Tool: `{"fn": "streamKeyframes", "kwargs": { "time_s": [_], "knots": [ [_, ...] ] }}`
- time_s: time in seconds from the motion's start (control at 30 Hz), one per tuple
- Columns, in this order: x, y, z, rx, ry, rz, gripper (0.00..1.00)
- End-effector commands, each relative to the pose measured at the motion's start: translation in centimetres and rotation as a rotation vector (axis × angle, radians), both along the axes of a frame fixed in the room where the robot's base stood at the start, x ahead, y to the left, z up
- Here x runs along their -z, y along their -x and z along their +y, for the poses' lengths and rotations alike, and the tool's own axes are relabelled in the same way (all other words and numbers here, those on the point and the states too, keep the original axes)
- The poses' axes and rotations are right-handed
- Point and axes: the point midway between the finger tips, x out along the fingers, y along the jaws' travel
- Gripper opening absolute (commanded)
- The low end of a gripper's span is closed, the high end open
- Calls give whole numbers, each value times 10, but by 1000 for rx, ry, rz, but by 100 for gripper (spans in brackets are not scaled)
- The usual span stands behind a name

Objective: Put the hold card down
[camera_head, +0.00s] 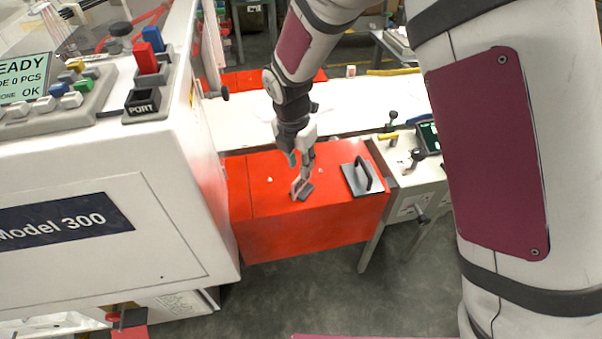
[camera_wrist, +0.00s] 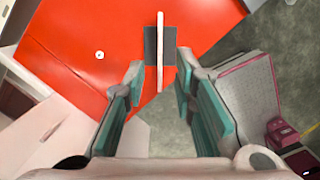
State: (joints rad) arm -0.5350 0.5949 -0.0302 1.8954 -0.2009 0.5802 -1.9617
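The hold card (camera_wrist: 160,30) is a thin pale card seen edge-on in the wrist view. It stands in or against a small dark grey block (camera_wrist: 151,46) on the red surface. In the head view the card (camera_head: 296,187) looks pale pink beside the dark block (camera_head: 306,192). My gripper (camera_wrist: 158,75) is open, its teal-padded fingers on either side of the card's near end, with a visible gap on each side. In the head view my gripper (camera_head: 301,172) points down just above the card. The card's lower edge is hard to make out.
The red table top (camera_head: 260,190) carries a dark plate with a black handle (camera_head: 362,178) to the right. A white machine (camera_head: 90,200) marked Model 300 stands at the left. A white bench (camera_head: 240,125) lies behind. Red surface around the block is mostly clear.

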Motion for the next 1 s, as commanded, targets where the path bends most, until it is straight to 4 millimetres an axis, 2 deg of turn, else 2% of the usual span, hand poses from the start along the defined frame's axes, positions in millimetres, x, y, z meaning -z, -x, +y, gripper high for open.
{"fn": "streamKeyframes", "kwargs": {
  "time_s": [0.03,0.2,0.33,0.57,0.67,0.77,0.83,1.0],
  "knots": [
    [-11,0,0,0,-3,-4,25],
    [-32,4,2,1,-1,-1,25],
    [-39,5,2,1,0,-1,25],
    [-41,5,2,2,1,-1,25],
    [-48,6,-3,39,-6,-7,25],
    [-71,10,-20,167,-31,-26,25],
    [-95,17,-40,312,-56,-46,25],
    [-154,51,-95,748,-142,-93,25]
  ]
}}
